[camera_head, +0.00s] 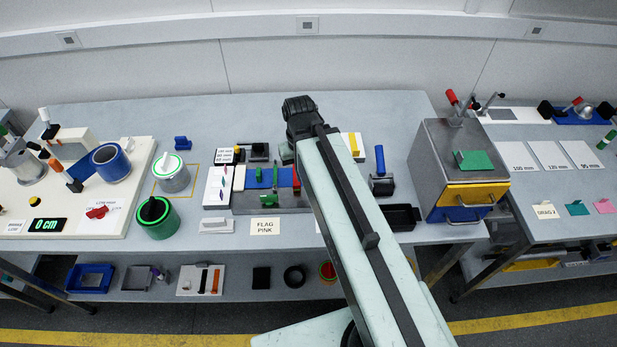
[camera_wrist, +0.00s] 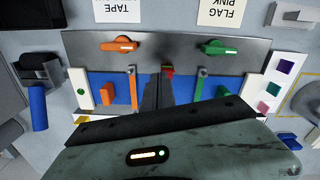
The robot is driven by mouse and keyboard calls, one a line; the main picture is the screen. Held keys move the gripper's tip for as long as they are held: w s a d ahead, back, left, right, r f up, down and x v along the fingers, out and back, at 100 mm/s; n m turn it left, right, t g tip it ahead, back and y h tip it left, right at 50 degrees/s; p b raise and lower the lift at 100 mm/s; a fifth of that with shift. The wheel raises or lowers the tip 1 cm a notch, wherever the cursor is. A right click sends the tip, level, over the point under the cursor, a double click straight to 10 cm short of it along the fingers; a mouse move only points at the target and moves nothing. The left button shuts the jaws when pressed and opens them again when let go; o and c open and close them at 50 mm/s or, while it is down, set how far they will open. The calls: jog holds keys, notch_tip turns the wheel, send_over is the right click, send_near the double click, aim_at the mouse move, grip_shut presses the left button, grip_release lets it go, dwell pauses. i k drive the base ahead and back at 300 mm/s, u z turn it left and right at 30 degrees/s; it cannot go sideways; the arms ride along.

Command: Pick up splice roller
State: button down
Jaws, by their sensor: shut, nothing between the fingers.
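The splice roller appears to be the tool with a blue handle and a dark roller frame (camera_head: 382,185), lying on the bench just right of my arm in the head view. In the wrist view it lies at the left, with its blue handle (camera_wrist: 38,107) toward the bottom. My gripper (camera_wrist: 163,80) is shut and empty, over the middle of the grey and blue splicing fixture (camera_wrist: 75,45), apart from the roller. A red part shows at its fingertips; contact cannot be told. In the head view my arm hides the fingertips.
A grey cabinet with a yellow drawer (camera_head: 470,198) stands right of the roller. A black tray (camera_head: 402,217) sits in front of it. Orange (camera_wrist: 122,45) and green (camera_wrist: 215,47) levers stand on the fixture. Bare bench lies behind the roller.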

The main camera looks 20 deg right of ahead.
aim_at(380, 172)
jog(key=u, duration=1.55)
jog(key=k, duration=1)
jog(key=u, duration=0.2)
jog(key=i, duration=0.55)
jog(key=u, duration=0.05)
